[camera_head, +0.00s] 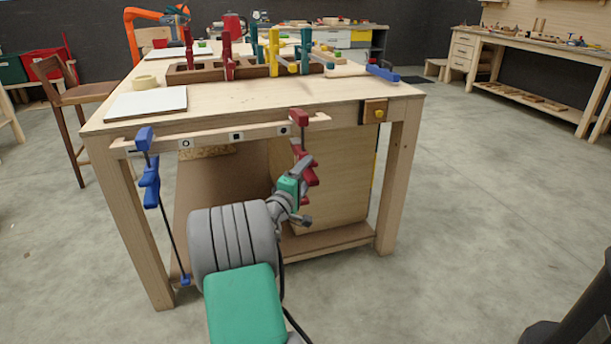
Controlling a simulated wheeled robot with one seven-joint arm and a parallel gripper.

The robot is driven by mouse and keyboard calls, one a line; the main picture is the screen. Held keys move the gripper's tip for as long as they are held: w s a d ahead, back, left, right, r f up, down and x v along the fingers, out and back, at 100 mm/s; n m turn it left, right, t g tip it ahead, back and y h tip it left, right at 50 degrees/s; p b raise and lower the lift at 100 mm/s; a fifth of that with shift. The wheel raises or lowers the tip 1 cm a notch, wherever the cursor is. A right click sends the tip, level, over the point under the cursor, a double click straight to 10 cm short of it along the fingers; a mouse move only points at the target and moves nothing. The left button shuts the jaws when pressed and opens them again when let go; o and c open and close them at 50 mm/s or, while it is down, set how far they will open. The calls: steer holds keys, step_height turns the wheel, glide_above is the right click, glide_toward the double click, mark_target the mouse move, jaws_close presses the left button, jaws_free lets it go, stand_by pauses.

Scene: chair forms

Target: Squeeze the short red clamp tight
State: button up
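The short red clamp (299,117) hangs at the right end of a pale wooden rail on the front of the workbench. Its lower red part (308,172) sits on the bar below the rail and is partly hidden behind my gripper. My gripper (302,168) is at this lower red part, reaching up from below. I cannot tell whether the fingers touch it or how far apart they are. A longer blue clamp (150,182) hangs at the left end of the same rail (212,139), its bar reaching down close to the bench's lower frame.
The workbench (250,100) carries a white board (146,104), a tape roll (145,82) and a wooden rack with red, yellow and green clamps. A blue-ended clamp (382,73) lies at its right edge. Wooden panels lean underneath, close behind my gripper.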

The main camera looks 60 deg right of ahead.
stand_by(0.3)
steer(key=shift+d+f, duration=0.15)
steer(key=shift+d, duration=0.8)
steer(key=shift+o, duration=0.3)
jaws_close()
stand_by(0.4)
steer(key=shift+w+a+f+b, duration=0.1)
steer(key=shift+a+f+b, duration=0.2)
steer(key=shift+b, duration=0.25)
steer(key=shift+a+f+m+g+b, duration=0.2)
steer(key=shift+a+b, duration=0.15)
steer(key=shift+b, duration=0.25)
steer(key=shift+a+f+m+g+b, duration=0.1)
steer(key=shift+a+m+b, duration=0.15)
steer(key=shift+b, duration=0.3)
steer(key=shift+a+r, duration=0.1)
steer(key=shift+r, duration=0.1)
